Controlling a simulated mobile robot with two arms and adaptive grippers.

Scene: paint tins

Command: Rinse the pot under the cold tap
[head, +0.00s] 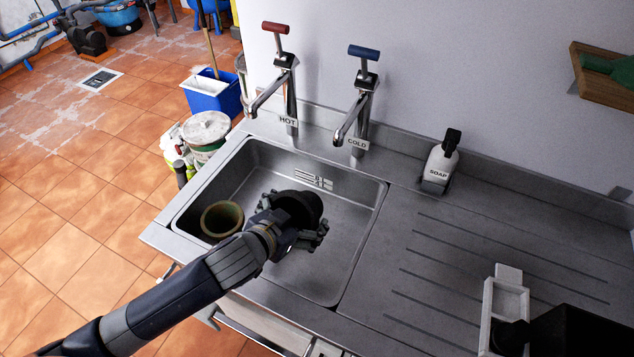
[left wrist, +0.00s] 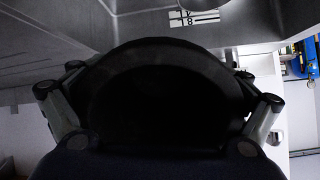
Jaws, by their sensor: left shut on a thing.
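My left gripper (head: 291,218) reaches into the steel sink (head: 345,240) from the left. It is shut on a dark round pot (head: 297,205), with fingers on either side of it. In the left wrist view the dark pot (left wrist: 160,85) fills the middle between the fingers, and its inside is too dark to make out. A second, olive-rimmed pot (head: 222,219) stands in the sink, left of the gripper. The cold tap (head: 358,95), with a blue handle, is behind the sink, its spout above and right of the held pot. No water shows.
The hot tap (head: 282,75), with a red handle, stands left of the cold one. A soap bottle (head: 438,168) is at the back of the ridged drainboard (head: 470,240). A pale frame-like object (head: 503,305) and a black shape (head: 580,335) are at bottom right.

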